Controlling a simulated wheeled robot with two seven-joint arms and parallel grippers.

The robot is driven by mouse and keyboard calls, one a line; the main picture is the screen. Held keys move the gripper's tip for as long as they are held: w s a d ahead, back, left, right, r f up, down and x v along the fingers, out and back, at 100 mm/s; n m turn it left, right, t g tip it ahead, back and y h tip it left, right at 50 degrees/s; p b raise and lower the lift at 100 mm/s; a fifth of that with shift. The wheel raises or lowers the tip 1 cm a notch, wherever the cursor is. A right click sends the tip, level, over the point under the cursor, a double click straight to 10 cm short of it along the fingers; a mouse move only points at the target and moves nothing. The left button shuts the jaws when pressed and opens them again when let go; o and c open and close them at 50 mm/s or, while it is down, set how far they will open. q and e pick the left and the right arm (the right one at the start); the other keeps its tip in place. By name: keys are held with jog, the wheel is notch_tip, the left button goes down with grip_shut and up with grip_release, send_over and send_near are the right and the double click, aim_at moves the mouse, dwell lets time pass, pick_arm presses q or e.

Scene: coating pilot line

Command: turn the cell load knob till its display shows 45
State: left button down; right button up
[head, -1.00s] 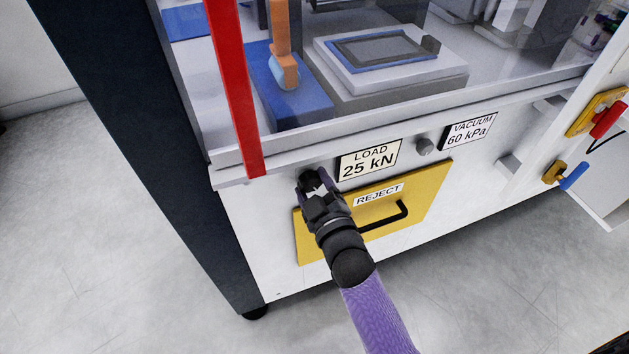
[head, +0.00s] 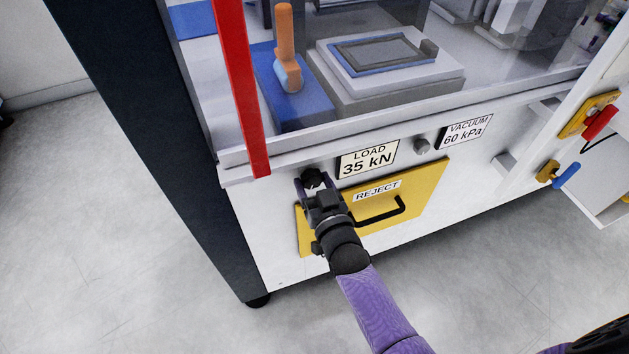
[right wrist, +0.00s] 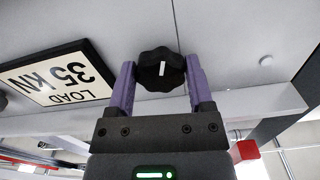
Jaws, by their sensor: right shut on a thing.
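The load display (head: 367,160) on the white front panel reads 35 kN; it also shows upside down in the right wrist view (right wrist: 57,78). The black lobed load knob (right wrist: 161,69) with a white mark is left of the display in the head view, mostly hidden there by my gripper. My right gripper (head: 314,184) is at the knob. In the right wrist view its purple fingers (right wrist: 160,78) stand on either side of the knob, shut on it. My left gripper is not in view.
Just below is the yellow REJECT drawer (head: 427,201) with a black handle (head: 382,212). A vacuum display (head: 465,132) reads 60 kPa, with a grey knob (head: 422,146) beside it. A red bar (head: 240,85) stands above left. A blue handle (head: 566,175) is at the right.

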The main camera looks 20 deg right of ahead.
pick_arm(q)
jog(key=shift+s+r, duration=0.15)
pick_arm(e)
jog(key=shift+m, duration=0.4)
jog(key=o, duration=1.3)
jog(key=shift+c, duration=0.2)
jog(key=shift+s, duration=0.2)
pick_arm(q)
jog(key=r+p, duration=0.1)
jog(key=p, duration=0.1)
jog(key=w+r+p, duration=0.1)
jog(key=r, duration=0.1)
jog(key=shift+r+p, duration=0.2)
jog(key=shift+p, duration=0.2)
pick_arm(e)
jog(key=s, duration=0.9)
jog(key=shift+s+d, duration=0.2)
jog(key=shift+s, duration=0.1)
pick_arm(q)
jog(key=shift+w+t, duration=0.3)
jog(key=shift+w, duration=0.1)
